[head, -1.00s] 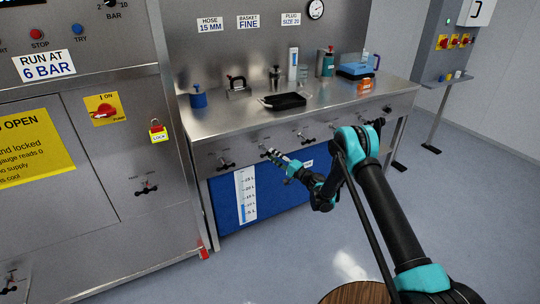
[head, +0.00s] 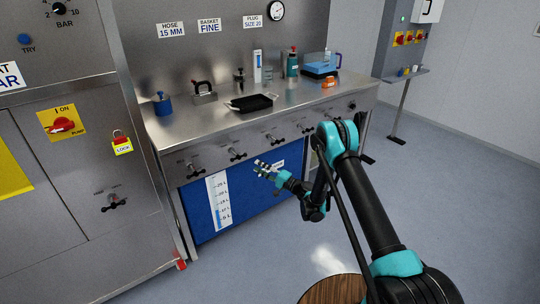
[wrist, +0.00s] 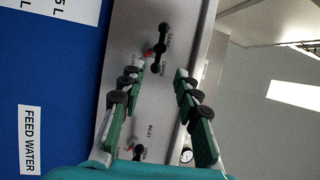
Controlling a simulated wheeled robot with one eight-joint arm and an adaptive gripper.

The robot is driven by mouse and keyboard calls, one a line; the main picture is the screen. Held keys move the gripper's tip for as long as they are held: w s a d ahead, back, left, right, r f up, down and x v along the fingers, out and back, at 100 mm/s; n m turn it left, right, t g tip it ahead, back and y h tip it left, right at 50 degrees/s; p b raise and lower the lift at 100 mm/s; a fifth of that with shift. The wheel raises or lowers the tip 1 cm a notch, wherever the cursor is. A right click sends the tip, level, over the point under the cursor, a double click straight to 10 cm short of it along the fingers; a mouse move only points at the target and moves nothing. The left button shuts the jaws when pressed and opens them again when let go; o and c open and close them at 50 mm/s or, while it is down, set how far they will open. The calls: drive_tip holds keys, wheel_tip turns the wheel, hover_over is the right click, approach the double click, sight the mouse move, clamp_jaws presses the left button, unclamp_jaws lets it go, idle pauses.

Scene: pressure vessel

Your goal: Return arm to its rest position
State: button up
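My arm reaches from the lower right of the head view, bent at the teal elbow, toward the front of the steel bench. My gripper (head: 262,168) is in front of the blue panel (head: 240,205), just below the row of black valve handles. In the wrist view my gripper (wrist: 165,105) has its two green-padded fingers spread apart, with nothing between them. A black valve handle (wrist: 161,46) shows beyond the fingertips; the gripper appears apart from it.
The bench (head: 200,125) carries a blue container (head: 162,104), a black tray (head: 250,103) and an orange jar (head: 329,82). A steel cabinet (head: 85,160) with a red pump switch (head: 63,125) stands at left. A pedestal panel (head: 405,45) stands at back right. Open floor (head: 450,190) lies at right.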

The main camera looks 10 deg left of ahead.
drive_tip(key=s+d+r+n+h, duration=0.2)
drive_tip(key=s+d+r+h, duration=0.2)
drive_tip(key=d+r, duration=0.45)
drive_tip(key=s+d+r+n+h, duration=0.1)
drive_tip(key=s+d+r+h, duration=0.3)
drive_tip(key=d+r, duration=0.45)
drive_tip(key=s+d+f+g+h, duration=0.1)
drive_tip(key=s+d+f+h, duration=0.3)
drive_tip(key=s+d+h, duration=0.7)
drive_tip(key=s+d, duration=1.8)
drive_tip(key=d, duration=0.1)
drive_tip(key=shift+g, duration=0.3)
